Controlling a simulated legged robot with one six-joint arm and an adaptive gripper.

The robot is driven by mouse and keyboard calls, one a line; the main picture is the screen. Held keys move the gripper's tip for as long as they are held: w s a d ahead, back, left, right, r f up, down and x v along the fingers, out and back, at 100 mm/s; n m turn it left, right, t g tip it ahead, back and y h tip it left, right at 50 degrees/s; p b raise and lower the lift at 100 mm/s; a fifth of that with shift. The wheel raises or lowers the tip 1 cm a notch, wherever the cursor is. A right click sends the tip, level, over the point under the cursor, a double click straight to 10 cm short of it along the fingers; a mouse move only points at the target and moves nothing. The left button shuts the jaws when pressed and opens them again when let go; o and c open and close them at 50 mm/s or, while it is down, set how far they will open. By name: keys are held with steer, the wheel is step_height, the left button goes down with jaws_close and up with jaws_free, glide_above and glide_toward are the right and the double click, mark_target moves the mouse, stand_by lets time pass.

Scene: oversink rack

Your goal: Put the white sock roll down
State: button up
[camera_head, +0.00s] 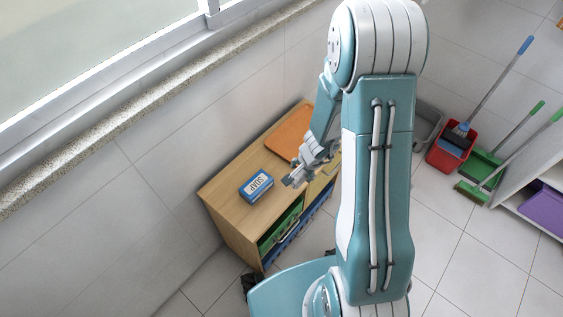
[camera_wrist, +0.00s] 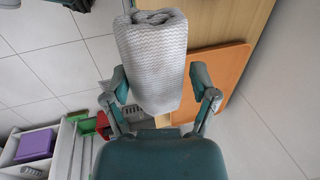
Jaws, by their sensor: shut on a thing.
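The white sock roll (camera_wrist: 152,58) is a pale, ribbed roll in the wrist view, standing lengthwise between the two fingers. My gripper (camera_wrist: 159,76) is shut on it, with one finger at each side. In the head view my gripper (camera_head: 298,176) is over the right part of the wooden cabinet top (camera_head: 228,193). I cannot make out the roll clearly in the head view, and my arm hides part of the cabinet.
A blue soap box (camera_head: 256,185) lies on the cabinet top, left of my gripper. An orange board (camera_head: 289,133) lies at its far end. Green and blue bins (camera_head: 281,229) sit below. A red bucket (camera_head: 447,153), brushes and a white shelf (camera_head: 535,205) stand right.

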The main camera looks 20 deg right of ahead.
steer(key=w+a+f, duration=0.2)
steer(key=w+f, duration=0.1)
steer(key=w, duration=0.3)
glide_above(279, 169)
steer(key=f, duration=0.3)
steer(key=s+f, duration=0.1)
steer(key=f, duration=0.1)
steer(key=shift+d+f, duration=0.2)
steer(key=shift+f, duration=0.1)
steer(key=shift+d+x, duration=0.2)
steer(key=shift+x, duration=1.4)
steer(key=shift+s+f, duration=0.15)
steer(key=o, duration=0.8)
steer(key=shift+c, duration=0.2)
